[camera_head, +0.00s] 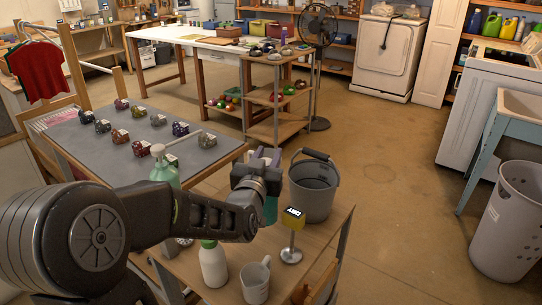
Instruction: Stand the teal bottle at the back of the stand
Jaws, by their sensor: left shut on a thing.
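My left gripper (264,160) reaches in from the left over a wooden-topped stand (228,264). It is shut on a teal thing (270,209), which looks like the teal bottle. Only part of this shows, below and behind the gripper, just left of the grey bucket; the wrist hides the rest. I cannot tell whether its base touches the stand. A pale green bottle (162,169) with a grey cap stands farther left, partly behind my arm. My right gripper is not in view.
A grey table (118,146) with several small dark objects is at left. Open floor (400,190) lies right.

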